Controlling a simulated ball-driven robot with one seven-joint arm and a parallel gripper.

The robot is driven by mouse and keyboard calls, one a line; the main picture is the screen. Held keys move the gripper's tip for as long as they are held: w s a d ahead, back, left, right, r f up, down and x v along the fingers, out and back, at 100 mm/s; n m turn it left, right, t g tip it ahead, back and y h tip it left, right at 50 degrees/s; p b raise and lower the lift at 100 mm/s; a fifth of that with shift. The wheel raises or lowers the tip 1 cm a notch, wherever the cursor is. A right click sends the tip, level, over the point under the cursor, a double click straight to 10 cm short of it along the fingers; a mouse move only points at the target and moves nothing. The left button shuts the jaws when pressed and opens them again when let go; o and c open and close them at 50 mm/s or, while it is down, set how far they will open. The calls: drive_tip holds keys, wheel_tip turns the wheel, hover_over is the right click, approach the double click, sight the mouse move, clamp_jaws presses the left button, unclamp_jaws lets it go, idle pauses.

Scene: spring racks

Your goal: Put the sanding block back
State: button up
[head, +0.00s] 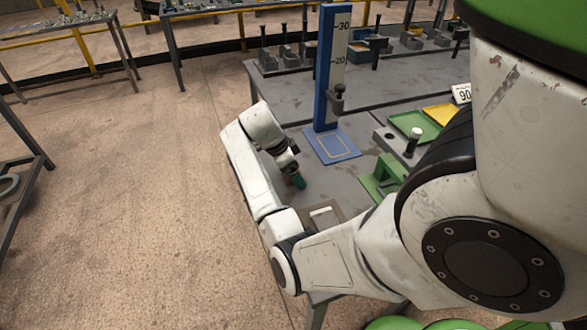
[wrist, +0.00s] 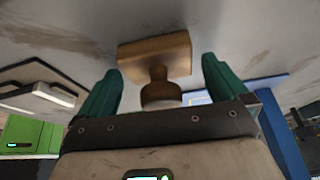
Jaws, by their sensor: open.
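A brown wooden block with a round knob (wrist: 155,55), which I take for the sanding block, sits on the grey table in the wrist view. My gripper (wrist: 161,68) is open, with its green fingers apart on either side of the block and its knob. I cannot tell whether either finger touches it. In the head view my gripper (head: 297,181) is low over the table's left edge, and the block cannot be made out there.
A blue height gauge (head: 326,75) marked 20 and 30 stands on a blue base (head: 332,147) behind my gripper. A green fixture (head: 382,178) is to the right. A brown base with a white piece (head: 322,215) lies nearer. Bare tabletop (head: 290,105) lies behind.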

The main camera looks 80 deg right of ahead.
drive_tip(key=p+v, duration=0.2)
drive_tip(key=v, duration=1)
drive_tip(key=shift+r+p, duration=0.15)
drive_tip(key=shift+p, duration=0.2)
drive_tip(key=a+f+n+t, duration=0.2)
drive_tip(key=a+f+n, duration=0.2)
drive_tip(key=a+n, duration=0.4)
drive_tip(key=w+a+f+n+t, duration=0.1)
drive_tip(key=a+f+n, duration=0.4)
drive_tip(key=a+n, duration=0.25)
drive_tip(key=a+f+n+t, duration=0.2)
drive_tip(key=a+f+n, duration=0.2)
drive_tip(key=a+n, duration=0.4)
drive_tip(key=s+a+f+n+y, duration=0.1)
drive_tip(key=s+a+n+y, duration=0.1)
drive_tip(key=s+a+n, duration=0.2)
drive_tip(key=a+n, duration=0.3)
drive_tip(key=a, duration=0.3)
drive_tip(key=shift+a+f, duration=0.25)
drive_tip(key=shift+f, duration=0.1)
